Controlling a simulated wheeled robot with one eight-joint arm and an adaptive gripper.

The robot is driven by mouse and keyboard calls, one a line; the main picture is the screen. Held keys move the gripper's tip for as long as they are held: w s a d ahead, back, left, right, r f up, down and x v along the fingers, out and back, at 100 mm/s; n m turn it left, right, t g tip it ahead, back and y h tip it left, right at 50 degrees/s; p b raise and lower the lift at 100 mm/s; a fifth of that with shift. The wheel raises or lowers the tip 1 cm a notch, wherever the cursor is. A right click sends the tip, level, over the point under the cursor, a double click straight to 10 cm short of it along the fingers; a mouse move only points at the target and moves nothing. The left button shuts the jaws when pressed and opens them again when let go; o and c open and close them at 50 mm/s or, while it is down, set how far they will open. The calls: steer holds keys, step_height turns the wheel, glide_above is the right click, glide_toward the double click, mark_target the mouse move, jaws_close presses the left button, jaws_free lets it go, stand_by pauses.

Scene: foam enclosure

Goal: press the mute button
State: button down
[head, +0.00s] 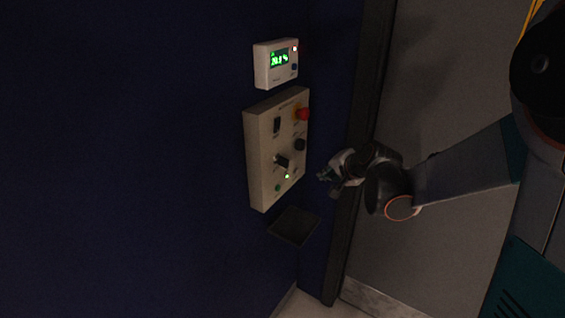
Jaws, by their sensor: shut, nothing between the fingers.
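A white display unit (276,64) with green digits is on the dark blue wall. It has a red light (295,49) at its upper right and a small blue button (294,67) below that. A beige control panel (262,150) is mounted under it, with a red knob (303,114), a black knob (299,145), a dark switch (277,125), a black lever (284,161) and a small green button (278,187). The labels are too small to read, so I cannot tell which control is mute. My gripper (328,184) is shut and empty, right of the panel's lower half and apart from it.
A dark tray-like ledge (294,226) sits below the panel. A dark vertical post (357,160) stands right of the panel, behind my gripper. A grey wall (440,100) lies further right. The blue wall left of the panel is bare.

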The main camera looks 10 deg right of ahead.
mark_target(296, 171)
steer(key=w+d+f+m+t+b, duration=0.1)
steer(key=w+d+f+m, duration=0.2)
steer(key=f, duration=0.4)
steer(key=shift+w+d+f+m+b, duration=0.2)
steer(key=shift+w+d+m+b, duration=0.15)
steer(key=shift+d, duration=0.2)
steer(key=shift+w+a, duration=0.1)
steer(key=w+a, duration=0.6)
steer(key=shift+w+a, duration=0.15)
stand_by(1.2)
steer(key=shift+w+a, duration=0.2)
steer(key=shift+w+a, duration=0.25)
steer(key=shift+w, duration=0.05)
stand_by(0.9)
steer(key=shift+s, duration=0.1)
steer(key=shift+s+d, duration=0.5)
steer(key=shift+d, duration=0.05)
